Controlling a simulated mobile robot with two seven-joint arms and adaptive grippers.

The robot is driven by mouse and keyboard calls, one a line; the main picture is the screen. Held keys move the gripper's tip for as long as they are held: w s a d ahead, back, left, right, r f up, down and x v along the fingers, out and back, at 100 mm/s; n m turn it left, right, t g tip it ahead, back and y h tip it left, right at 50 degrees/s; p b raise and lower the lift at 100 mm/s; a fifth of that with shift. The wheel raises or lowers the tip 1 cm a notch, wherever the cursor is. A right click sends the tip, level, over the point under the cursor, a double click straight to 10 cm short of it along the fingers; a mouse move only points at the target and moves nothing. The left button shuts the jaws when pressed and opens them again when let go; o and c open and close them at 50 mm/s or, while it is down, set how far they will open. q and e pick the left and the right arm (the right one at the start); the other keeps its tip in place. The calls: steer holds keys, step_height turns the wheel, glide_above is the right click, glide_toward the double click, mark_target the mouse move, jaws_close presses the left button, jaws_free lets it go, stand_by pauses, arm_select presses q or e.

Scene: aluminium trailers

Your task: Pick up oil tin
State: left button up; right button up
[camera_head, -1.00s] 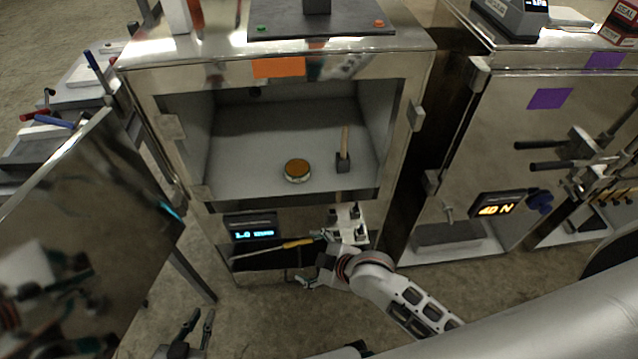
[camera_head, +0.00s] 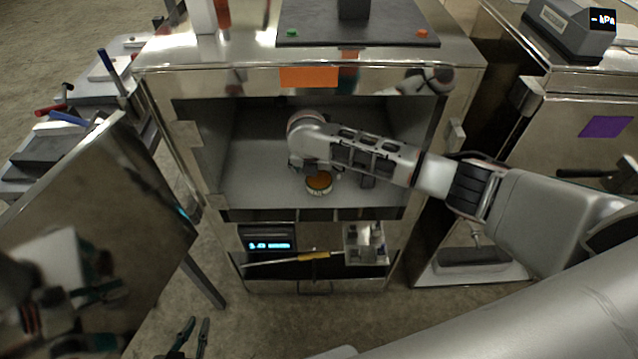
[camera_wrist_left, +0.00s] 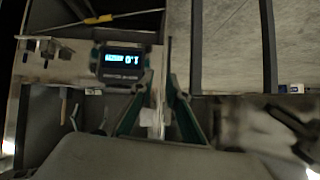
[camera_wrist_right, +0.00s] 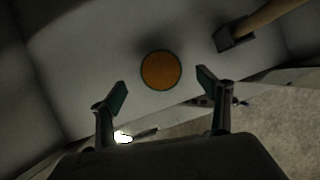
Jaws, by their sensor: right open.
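The oil tin, a short round tin with an orange-brown top (camera_head: 319,182), stands on the floor of the open cabinet compartment. In the right wrist view the tin (camera_wrist_right: 161,70) lies beyond and between the fingertips. My right gripper (camera_wrist_right: 160,82) is open and empty; in the head view it is inside the compartment, mostly hidden by its own wrist, just behind and above the tin. My left gripper (camera_head: 188,330) is low at the front, outside the cabinet, with its fingers apart and empty; its fingers also show in the left wrist view (camera_wrist_left: 162,90).
A hammer (camera_wrist_right: 235,38) stands beside the tin, largely hidden by my right arm in the head view. The open cabinet door (camera_head: 110,220) is at left.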

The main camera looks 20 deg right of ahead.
mark_target(319, 179)
steer(key=b+x, duration=0.1)
steer(key=x, duration=0.3)
steer(key=b+x, duration=0.1)
steer(key=x, duration=0.1)
steer(key=shift+s+f+b, duration=0.2)
steer(key=shift+f+b, duration=0.15)
steer(key=shift+f, duration=0.15)
steer(key=shift+w+f, duration=0.15)
steer(key=shift+f, duration=0.1)
steer(key=shift+w+f, duration=0.1)
steer(key=c, duration=1.4)
